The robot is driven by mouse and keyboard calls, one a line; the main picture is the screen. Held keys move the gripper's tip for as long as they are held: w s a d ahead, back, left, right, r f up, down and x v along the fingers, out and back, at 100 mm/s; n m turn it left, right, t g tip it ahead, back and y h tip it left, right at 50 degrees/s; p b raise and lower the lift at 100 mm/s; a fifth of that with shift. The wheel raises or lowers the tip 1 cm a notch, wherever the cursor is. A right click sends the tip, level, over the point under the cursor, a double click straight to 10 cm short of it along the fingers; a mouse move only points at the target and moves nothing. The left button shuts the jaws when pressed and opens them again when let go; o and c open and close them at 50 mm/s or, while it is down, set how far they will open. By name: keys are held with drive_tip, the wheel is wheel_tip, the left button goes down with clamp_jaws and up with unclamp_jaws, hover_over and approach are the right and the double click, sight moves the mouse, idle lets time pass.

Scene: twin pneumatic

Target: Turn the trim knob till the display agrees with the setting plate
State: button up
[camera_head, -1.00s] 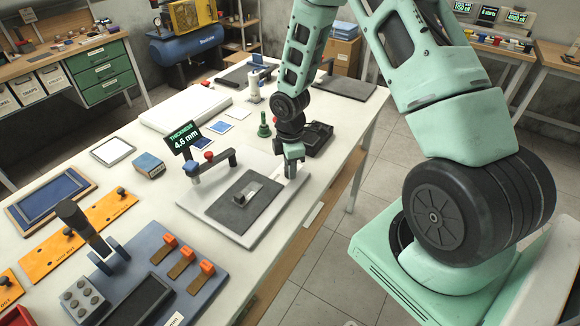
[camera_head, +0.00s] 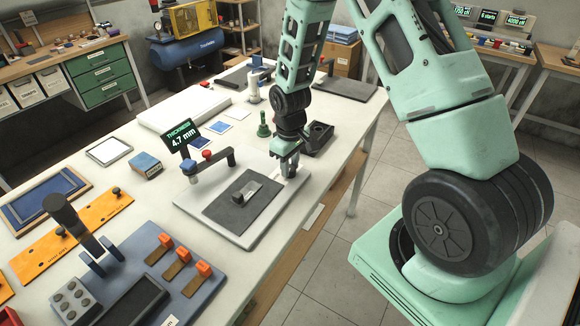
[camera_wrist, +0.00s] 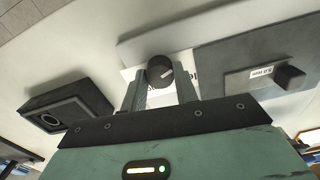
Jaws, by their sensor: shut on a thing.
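The display (camera_head: 183,138) stands on a post at the rear of the thickness rig and reads "THICKNESS 4.7 mm". My gripper (camera_head: 289,168) is low over the right end of the rig's pale base (camera_head: 192,203). In the wrist view, the round dark trim knob (camera_wrist: 160,70) with a pale pointer line sits between the fingertips of my gripper (camera_wrist: 160,82). The fingers are shut on it. A white label beside the knob is partly hidden by the fingers. I cannot make out a readable setting plate; a small white tag (camera_wrist: 262,72) on the grey block is too small to read.
A dark pad (camera_head: 240,208) with a small metal block lies on the base. A green handled stamp (camera_head: 263,128) and a black open box (camera_head: 318,138) stand close behind my gripper. A blue fixture board (camera_head: 150,285) with orange-tipped levers is at the front left.

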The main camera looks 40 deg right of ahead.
drive_tip(key=m, duration=0.3)
drive_tip(key=shift+m+b, duration=0.3)
drive_tip(key=shift+m, duration=0.1)
drive_tip(key=m, duration=0.3)
drive_tip(key=shift+w+m, duration=0.1)
drive_tip(key=shift+m, duration=0.2)
drive_tip(key=m, duration=0.4)
drive_tip(key=shift+r, duration=0.1)
drive_tip(key=shift+m+p, duration=0.3)
drive_tip(key=shift+m, duration=1.6)
drive_tip(key=o, duration=1)
drive_tip(key=shift+c, duration=0.2)
